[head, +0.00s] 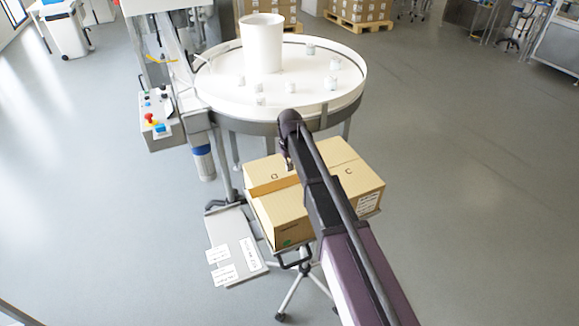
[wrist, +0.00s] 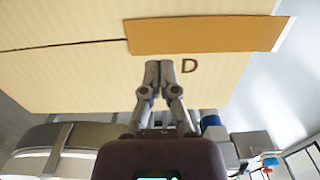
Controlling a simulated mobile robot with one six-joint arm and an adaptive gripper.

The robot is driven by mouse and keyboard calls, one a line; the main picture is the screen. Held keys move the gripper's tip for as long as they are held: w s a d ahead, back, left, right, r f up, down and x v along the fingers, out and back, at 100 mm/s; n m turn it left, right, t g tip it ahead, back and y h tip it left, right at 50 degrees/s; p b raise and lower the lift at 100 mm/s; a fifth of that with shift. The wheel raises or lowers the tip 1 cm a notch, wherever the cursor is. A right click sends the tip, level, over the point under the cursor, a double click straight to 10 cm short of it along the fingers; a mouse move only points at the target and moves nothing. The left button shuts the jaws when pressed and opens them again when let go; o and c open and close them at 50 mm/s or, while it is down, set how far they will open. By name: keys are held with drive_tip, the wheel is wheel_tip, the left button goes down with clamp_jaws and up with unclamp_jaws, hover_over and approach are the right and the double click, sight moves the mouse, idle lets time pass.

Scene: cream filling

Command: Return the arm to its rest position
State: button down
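My arm reaches forward from the lower right in the head view, out over a cardboard box. My gripper (head: 288,162) points down at the box's top, mostly hidden by the arm. In the wrist view my gripper (wrist: 159,66) has its two fingers together, with nothing visible between them. A darker brown strip (wrist: 205,35) lies across the box top beyond the fingertips. I cannot tell whether the fingers touch the box.
A round white turntable (head: 215,85) with a raised rim stands behind the box. It carries a white cylinder (head: 262,45) and several small jars (head: 291,87). A control box (head: 160,125) is at left. The box sits on a wheeled stand (head: 290,290). Floor at right is clear.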

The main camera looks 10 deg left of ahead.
drive_tip(key=shift+r, duration=0.35)
idle(0.3)
drive_tip(key=s+d+m, duration=0.1)
drive_tip(key=s+d, duration=0.1)
drive_tip(key=d, duration=0.3)
drive_tip(key=s+d+m, duration=0.1)
drive_tip(key=s+d, duration=0.2)
drive_tip(key=d, duration=0.2)
drive_tip(key=s+d+m, duration=0.1)
drive_tip(key=s+d, duration=0.2)
drive_tip(key=d, duration=0.3)
drive_tip(key=shift+s+d, duration=0.1)
drive_tip(key=s+d+m, duration=0.3)
drive_tip(key=s+d, duration=0.9)
drive_tip(key=d, duration=0.2)
drive_tip(key=shift+s+d+m, duration=0.2)
drive_tip(key=shift+s+m, duration=0.1)
drive_tip(key=shift+m, duration=0.1)
